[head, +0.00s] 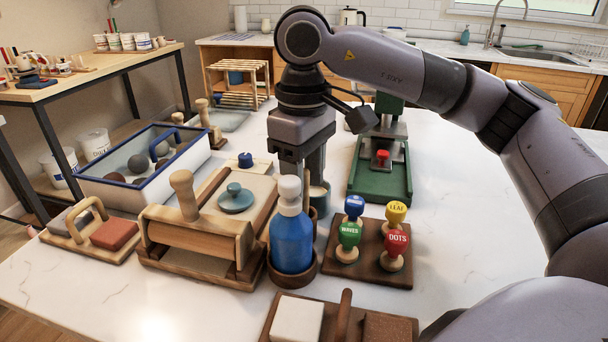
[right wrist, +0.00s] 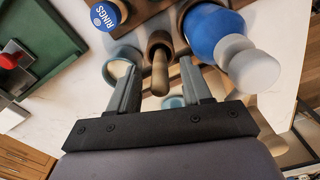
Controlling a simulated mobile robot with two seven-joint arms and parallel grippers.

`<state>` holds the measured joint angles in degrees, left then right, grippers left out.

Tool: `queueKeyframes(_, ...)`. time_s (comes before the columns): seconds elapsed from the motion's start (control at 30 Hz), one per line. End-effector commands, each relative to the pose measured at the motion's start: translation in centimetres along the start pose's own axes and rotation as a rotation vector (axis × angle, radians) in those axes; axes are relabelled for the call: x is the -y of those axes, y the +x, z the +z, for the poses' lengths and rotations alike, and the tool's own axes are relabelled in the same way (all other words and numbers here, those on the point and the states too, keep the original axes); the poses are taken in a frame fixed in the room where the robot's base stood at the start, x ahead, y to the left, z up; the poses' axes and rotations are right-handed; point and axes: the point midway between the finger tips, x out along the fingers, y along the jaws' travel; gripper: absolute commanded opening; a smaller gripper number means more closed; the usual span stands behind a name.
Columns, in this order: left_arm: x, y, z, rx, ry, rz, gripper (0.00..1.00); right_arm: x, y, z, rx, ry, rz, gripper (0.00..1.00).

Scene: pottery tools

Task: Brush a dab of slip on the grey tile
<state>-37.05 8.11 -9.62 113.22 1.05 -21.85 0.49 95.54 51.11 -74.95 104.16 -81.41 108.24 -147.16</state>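A grey slab (head: 68,219), apparently the grey tile, lies beside a reddish one in a wooden carrier at the left. My right gripper (head: 304,178) points down behind the blue bottle. Its fingers are apart in the right wrist view (right wrist: 160,70). A wooden handle (right wrist: 159,75), apparently the brush's, stands between them with a gap on each side; it also shows in the head view (head: 307,184). Its lower end is hidden in a brown holder. A blue-grey cup with pale contents (head: 321,198), possibly slip, stands beside it. My left gripper is out of view.
A blue bottle (head: 291,241) stands close in front of the gripper. Stamps on a brown board (head: 370,268) and a green press (head: 366,190) are to the right. A wooden box with a roller (head: 196,243) is left. White table is clear at far right.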

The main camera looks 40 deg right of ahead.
Motion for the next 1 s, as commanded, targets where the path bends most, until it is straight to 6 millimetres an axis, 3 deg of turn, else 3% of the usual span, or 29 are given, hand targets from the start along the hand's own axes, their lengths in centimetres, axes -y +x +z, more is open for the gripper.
queueKeyframes(0.27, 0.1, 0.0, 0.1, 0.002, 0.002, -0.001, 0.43, 0.0, -0.6, 0.0, -0.002, 0.0, 0.0, 0.49)
queueKeyframes(0.57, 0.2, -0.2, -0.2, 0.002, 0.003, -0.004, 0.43, 0.0, -5.6, 0.0, -0.003, 0.0, 0.0, 0.49)
queueKeyframes(0.7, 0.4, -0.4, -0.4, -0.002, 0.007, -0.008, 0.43, 0.0, -6.8, 0.0, -0.002, 0.0, 0.001, 0.49)
queueKeyframes(1.0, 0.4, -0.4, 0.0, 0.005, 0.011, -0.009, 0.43, 0.0, -7.2, 0.0, 0.0, 0.0, 0.0, 0.49)
